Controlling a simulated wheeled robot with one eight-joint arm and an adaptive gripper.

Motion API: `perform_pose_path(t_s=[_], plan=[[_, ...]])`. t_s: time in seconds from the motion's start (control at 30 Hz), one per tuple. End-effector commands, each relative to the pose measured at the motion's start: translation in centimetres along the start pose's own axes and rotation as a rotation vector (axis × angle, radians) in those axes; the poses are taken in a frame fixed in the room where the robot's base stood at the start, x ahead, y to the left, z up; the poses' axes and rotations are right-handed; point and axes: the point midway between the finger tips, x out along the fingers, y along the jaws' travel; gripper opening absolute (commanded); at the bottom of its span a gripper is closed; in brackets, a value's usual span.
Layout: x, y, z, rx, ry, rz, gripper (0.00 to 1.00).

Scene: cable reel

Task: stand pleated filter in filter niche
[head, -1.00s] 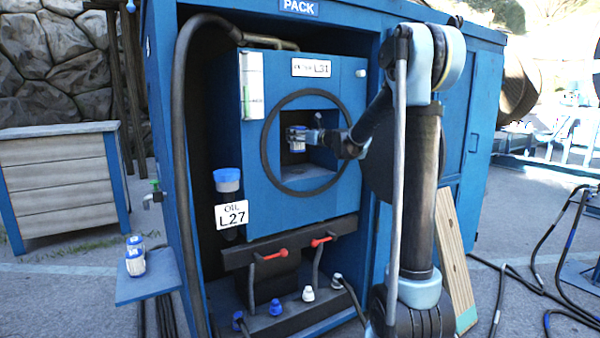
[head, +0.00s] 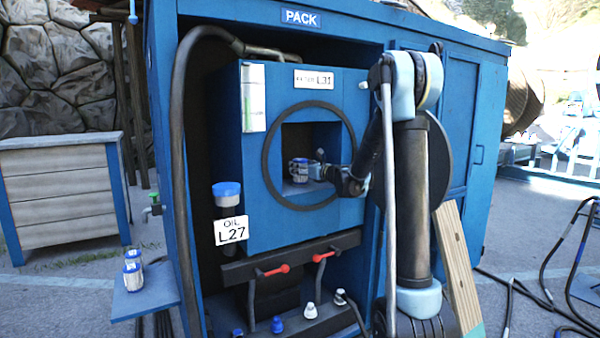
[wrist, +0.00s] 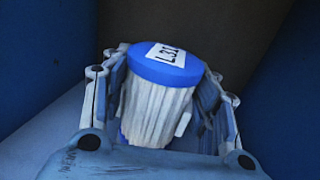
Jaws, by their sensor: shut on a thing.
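The pleated filter (wrist: 155,105) is white with a blue cap labelled L31. In the wrist view it stands nearly upright, leaning slightly, between the fingers of my gripper (wrist: 160,110), which is shut on it. In the head view the filter (head: 298,171) is inside the square filter niche (head: 322,135), low and toward its left side. My gripper (head: 308,170) reaches in from the right. Its base looks close to the niche floor, but I cannot tell whether it touches.
A dark round ring (head: 268,150) frames the niche opening. An L31 plate (head: 313,79) is above and an OIL L27 plate (head: 231,231) below left. Red-handled valves (head: 277,270) sit below.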

Motion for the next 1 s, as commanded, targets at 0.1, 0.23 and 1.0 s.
perform_pose_path(t_s=[0.1, 0.23, 1.0], plan=[[0.01, -0.01, -0.8, 0.0, 0.0, 0.0, 0.15], [-0.01, 0.01, -0.91, 0.0, 0.0, 0.0, 0.15], [-0.29, 0.01, -0.86, 0.0, 0.0, 0.0, 0.74]])
